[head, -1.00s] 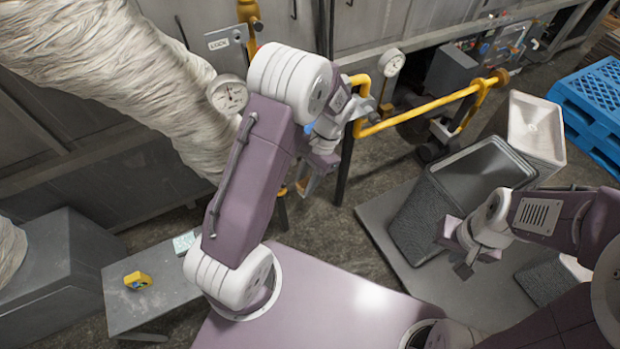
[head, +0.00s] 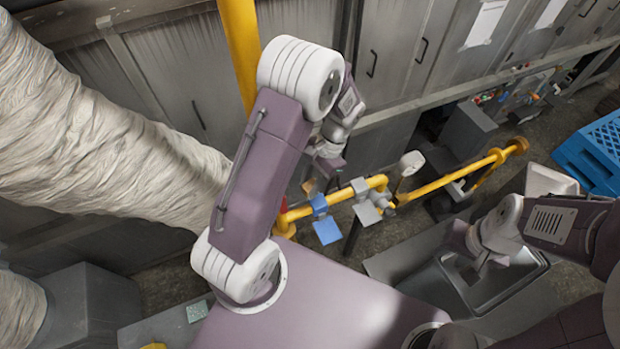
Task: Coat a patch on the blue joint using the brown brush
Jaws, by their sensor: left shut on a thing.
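The blue joint (head: 319,205) is a blue band around the yellow pipe (head: 352,193), right of my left forearm, with a blue plate (head: 328,231) hanging below it. My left gripper (head: 322,172) is above and close to the joint, pointing down, partly hidden by its own arm. It is shut on a small brown piece, apparently the brown brush (head: 309,187), which is mostly hidden. I cannot tell whether the brush touches the joint. My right gripper (head: 468,252) looks open and empty, in front of a grey bin at the right.
The grey bin (head: 535,268) and a blue crate (head: 594,150) stand at the right. A large wrapped duct (head: 90,140) fills the left. Grey cabinets (head: 390,60) line the back. A low bench (head: 160,330) is at the lower left.

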